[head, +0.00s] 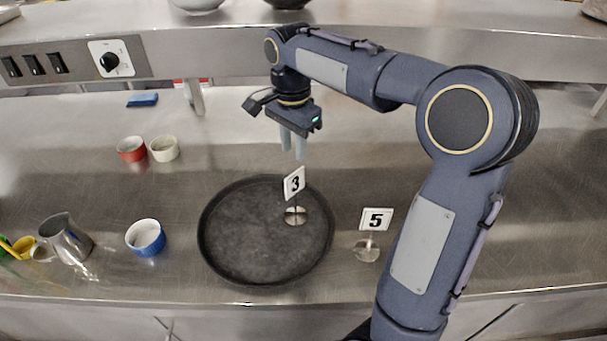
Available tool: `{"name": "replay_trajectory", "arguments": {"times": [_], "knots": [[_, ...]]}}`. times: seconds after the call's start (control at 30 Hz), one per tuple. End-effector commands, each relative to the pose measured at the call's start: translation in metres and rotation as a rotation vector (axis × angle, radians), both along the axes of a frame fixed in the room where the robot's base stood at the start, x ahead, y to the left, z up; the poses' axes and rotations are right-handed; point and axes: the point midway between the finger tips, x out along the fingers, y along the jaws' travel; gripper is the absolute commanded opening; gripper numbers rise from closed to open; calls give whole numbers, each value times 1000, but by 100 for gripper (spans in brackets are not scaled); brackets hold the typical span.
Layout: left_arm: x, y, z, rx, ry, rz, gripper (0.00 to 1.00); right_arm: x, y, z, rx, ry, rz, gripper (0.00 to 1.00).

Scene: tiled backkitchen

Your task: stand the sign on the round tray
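A sign with a white "3" card (294,184) stands upright on a round metal base inside the round black tray (240,270), toward the tray's right side. Another sign with a "5" card (376,219) stands on the steel counter just right of the tray, its round base apart from the rim. My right gripper (293,150) points down above the far edge of the tray, above and behind the "3" card. Its two pale fingers are apart with nothing between them. My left gripper is out of view.
A blue ramekin (146,238) and a metal jug (65,240) stand left of the tray. Red (131,149) and cream (164,148) ramekins stand farther back, near a blue block (142,100). A shelf edge (210,50) runs along the back. Counter behind the tray is clear.

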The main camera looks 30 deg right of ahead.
Motion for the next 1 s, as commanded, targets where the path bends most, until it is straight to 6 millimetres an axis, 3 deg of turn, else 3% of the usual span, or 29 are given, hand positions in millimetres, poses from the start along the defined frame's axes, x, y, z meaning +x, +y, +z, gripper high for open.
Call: {"name": "replay_trajectory", "arguments": {"times": [0.17,0.37,0.5,0.6,0.77,1.0], "knots": [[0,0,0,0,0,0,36,-26,1,5,40,-49,117,27],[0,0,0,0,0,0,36,-113,22,-1,120,-261,542,27],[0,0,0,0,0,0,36,-169,46,-23,102,-441,834,27],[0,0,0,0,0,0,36,-196,62,-41,61,-540,987,27],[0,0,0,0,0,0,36,-216,77,-60,8,-622,1119,27],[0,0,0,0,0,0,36,-219,79,-64,-4,-635,1147,27]]}}
